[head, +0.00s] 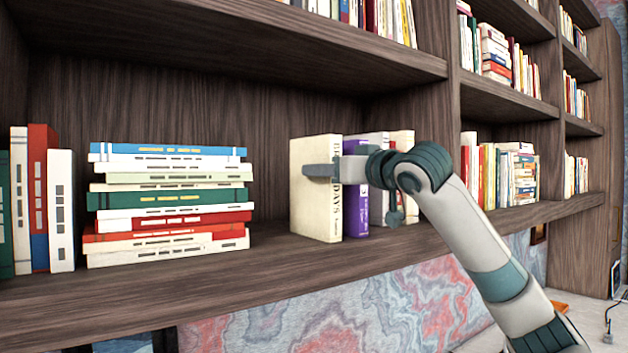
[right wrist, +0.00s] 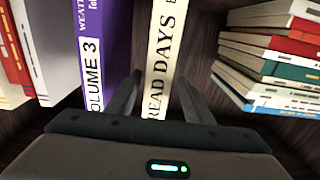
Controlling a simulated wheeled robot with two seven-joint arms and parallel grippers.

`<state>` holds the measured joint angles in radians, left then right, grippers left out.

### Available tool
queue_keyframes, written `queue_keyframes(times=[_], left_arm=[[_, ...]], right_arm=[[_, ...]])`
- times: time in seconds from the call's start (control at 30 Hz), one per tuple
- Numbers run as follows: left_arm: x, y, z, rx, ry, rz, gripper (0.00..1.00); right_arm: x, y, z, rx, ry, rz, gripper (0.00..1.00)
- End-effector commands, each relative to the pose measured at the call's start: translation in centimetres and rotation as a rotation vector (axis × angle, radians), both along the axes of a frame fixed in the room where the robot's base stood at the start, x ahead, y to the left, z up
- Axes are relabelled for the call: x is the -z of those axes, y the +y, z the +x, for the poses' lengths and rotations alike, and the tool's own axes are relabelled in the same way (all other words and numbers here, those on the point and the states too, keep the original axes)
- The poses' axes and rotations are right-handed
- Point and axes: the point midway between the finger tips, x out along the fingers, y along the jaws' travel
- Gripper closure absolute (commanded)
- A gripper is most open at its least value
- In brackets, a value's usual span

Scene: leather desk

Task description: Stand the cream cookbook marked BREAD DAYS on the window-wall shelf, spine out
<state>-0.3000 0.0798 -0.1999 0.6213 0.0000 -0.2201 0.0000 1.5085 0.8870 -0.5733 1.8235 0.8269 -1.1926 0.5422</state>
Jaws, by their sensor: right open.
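The cream cookbook (head: 316,212) stands upright on the shelf (head: 270,268), its lettered spine facing out. In the right wrist view the cookbook (right wrist: 162,50) shows part of its title, "READ DAYS". My right gripper (head: 338,170) is at the spine with its jaws open, one finger along the cover's left side. The right wrist view shows the gripper's (right wrist: 160,105) fingers on either side of the spine; I cannot tell whether they touch it. My left gripper is not in view.
A purple book (head: 355,205) marked VOLUME 3 stands just right of the cookbook, with paler books beyond. A flat stack of books (head: 170,205) lies to the left, with bare shelf between. Upright books (head: 40,200) stand at far left. A shelf board (head: 250,50) is overhead.

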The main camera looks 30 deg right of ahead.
Motion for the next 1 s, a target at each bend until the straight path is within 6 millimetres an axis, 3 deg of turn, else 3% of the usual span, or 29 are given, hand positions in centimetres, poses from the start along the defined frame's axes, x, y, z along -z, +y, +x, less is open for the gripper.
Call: queue_keyframes(times=[0.47,1.0], left_arm=[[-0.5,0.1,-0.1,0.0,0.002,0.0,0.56],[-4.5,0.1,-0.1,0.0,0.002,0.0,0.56]], right_arm=[[0.0,0.0,0.5,0.0,0.001,-0.001,0.53],[0.4,0.2,5.1,0.001,0.002,0.0,0.53]])
